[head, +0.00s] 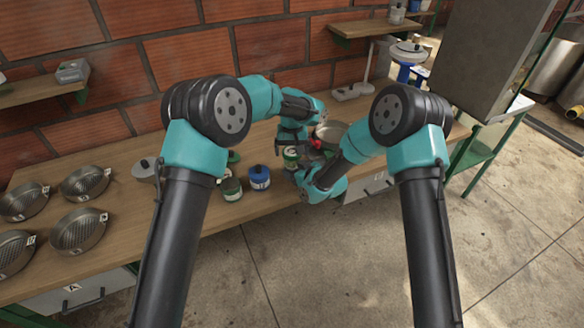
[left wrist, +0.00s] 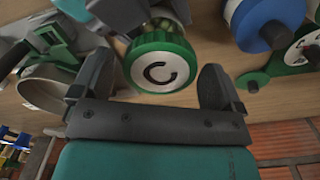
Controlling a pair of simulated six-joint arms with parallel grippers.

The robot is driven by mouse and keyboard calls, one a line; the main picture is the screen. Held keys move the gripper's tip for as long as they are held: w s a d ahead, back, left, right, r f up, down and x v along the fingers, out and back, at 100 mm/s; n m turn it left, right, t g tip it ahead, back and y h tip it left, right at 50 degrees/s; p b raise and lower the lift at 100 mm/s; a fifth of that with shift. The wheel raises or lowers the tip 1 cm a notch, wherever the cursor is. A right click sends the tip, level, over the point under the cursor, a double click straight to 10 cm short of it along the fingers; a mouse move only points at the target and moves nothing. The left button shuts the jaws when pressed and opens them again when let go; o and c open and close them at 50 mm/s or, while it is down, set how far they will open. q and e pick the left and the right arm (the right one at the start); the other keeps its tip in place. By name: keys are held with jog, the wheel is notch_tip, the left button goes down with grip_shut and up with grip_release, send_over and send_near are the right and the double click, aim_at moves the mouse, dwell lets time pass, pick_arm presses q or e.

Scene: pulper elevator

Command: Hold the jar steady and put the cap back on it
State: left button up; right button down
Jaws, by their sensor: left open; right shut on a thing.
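The jar (head: 291,158) stands upright near the front of the bench in the head view, partly hidden by my arms. My left gripper (left wrist: 157,78) is open, with one finger on each side of the cap. In the head view my left gripper (head: 291,138) is just above the jar. My right gripper (head: 303,173) is shut on the jar from the right, its fingertips mostly hidden.
Several round metal pans (head: 86,181) lie at the left of the bench (head: 130,218). A brick wall (head: 115,70) closes off the back.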

pick_arm(q)
jog(key=c, duration=0.9)
jog(key=o, duration=1)
jog(key=shift+r, duration=2.3)
jog(key=shift+o, duration=0.2)
notch_tip(320, 180, up, 12)
